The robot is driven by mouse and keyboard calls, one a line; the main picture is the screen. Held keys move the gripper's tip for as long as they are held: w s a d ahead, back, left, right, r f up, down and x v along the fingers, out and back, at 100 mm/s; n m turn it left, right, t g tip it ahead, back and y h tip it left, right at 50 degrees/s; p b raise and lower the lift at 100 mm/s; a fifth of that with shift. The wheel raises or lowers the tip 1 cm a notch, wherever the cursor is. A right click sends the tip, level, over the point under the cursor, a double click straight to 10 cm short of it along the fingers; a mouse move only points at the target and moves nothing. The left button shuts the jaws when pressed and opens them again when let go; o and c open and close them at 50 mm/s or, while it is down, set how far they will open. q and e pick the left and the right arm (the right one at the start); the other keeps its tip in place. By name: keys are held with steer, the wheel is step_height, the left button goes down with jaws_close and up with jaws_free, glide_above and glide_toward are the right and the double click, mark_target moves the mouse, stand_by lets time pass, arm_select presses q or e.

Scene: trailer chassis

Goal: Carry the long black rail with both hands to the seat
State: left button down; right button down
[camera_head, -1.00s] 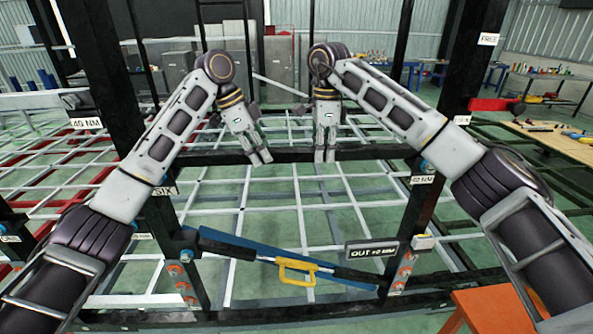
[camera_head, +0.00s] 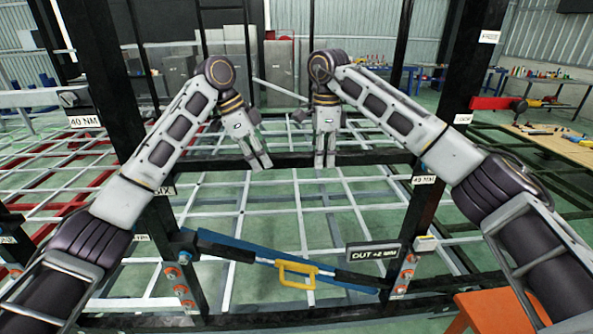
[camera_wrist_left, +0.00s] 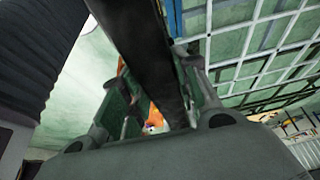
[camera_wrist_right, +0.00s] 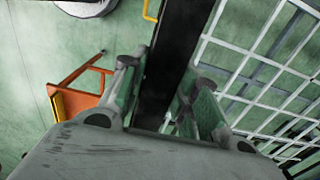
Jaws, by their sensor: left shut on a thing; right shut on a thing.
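The long black rail (camera_head: 375,156) runs level across the middle of the head view, between two black uprights. My left gripper (camera_head: 262,164) and my right gripper (camera_head: 325,162) are shut on its middle part, a short way apart. In the left wrist view the rail (camera_wrist_left: 145,40) passes between the fingers (camera_wrist_left: 160,112). In the right wrist view it (camera_wrist_right: 182,45) also lies between the fingers (camera_wrist_right: 165,115). Whether the rail's ends touch the uprights is unclear. I cannot tell for sure which part is the seat.
A left upright (camera_head: 112,95) and a right upright (camera_head: 440,150) flank the rail. Below hang a blue bar (camera_head: 225,240) with a yellow handle (camera_head: 297,274) and an "OUT +2 MM" display (camera_head: 374,253). An orange stool (camera_head: 492,308) stands at lower right. White grid framing (camera_head: 300,200) lies beyond.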

arm_select(q)
steer(key=shift+f+b, duration=0.4)
steer(key=shift+f, duration=0.05)
arm_select(e)
steer(key=shift+f, duration=0.45)
arm_select(q)
steer(key=c, duration=1.1)
jaws_free()
steer(key=shift+s, duration=0.1)
arm_select(e)
steer(key=c, duration=1.1)
jaws_free()
steer(key=shift+s, duration=0.1)
arm_select(q)
steer(key=shift+r, duration=0.1)
steer(key=shift+v, duration=5.9)
arm_select(e)
steer(key=shift+r, duration=0.1)
steer(key=shift+r, duration=5.9)
